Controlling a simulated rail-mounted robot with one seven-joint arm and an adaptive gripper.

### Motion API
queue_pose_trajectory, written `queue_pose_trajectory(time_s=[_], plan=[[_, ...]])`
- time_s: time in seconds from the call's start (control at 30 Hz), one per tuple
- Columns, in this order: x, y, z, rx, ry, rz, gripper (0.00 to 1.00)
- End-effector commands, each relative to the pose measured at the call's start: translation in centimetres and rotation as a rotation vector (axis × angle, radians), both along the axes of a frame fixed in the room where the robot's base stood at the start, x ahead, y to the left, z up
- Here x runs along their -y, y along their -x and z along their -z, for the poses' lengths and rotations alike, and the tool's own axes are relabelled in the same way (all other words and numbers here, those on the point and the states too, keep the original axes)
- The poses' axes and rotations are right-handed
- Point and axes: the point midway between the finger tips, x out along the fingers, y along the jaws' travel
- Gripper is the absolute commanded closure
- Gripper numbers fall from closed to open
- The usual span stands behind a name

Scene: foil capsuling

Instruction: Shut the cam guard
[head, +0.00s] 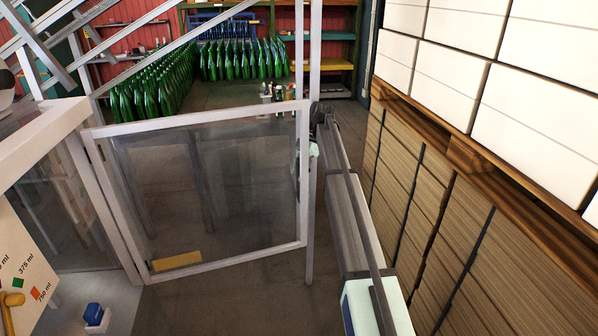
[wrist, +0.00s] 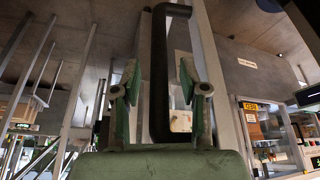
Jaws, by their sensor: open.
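The cam guard (head: 205,122) is a clear panel in a pale metal frame, at the left and middle of the head view. Its left side meets the machine frame. Its right edge overlaps an upright post (head: 310,262) in the picture; I cannot tell whether a gap lies between them. In the wrist view a black bar handle (wrist: 160,55) stands upright on a pale frame member. My gripper (wrist: 158,80) is open, with one green finger on each side of the handle. I cannot tell whether either finger touches it. In the head view the guard's edge partly hides my gripper.
Stacked cardboard (head: 455,225) and white boxes (head: 535,125) on a wooden pallet (head: 470,155) line the right side. Green bottles (head: 240,60) stand at the back. A machine housing (head: 40,135) is at the left. Bare floor (head: 225,300) shows in front of the guard.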

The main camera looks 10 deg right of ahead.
Motion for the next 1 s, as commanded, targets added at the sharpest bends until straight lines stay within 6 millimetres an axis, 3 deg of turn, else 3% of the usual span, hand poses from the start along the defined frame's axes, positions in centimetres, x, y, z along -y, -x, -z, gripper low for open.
queue_pose_trajectory(time_s=[0.37, 0.4, 0.5, 0.53, 0.83, 1.0], plan=[[-0.2, 0.1, 0.7, -0.001, 0.000, 0.000, 0.57], [-0.2, 0.1, 0.7, -0.001, 0.000, 0.000, 0.60], [-0.2, 0.1, 0.7, -0.001, 0.000, 0.000, 0.95], [-0.2, 0.1, 0.7, -0.001, 0.000, 0.000, 1.00], [-0.4, 0.4, 0.7, -0.001, 0.000, 0.002, 1.00], [-1.6, 2.0, 0.8, -0.001, 0.000, 0.017, 1.00]])
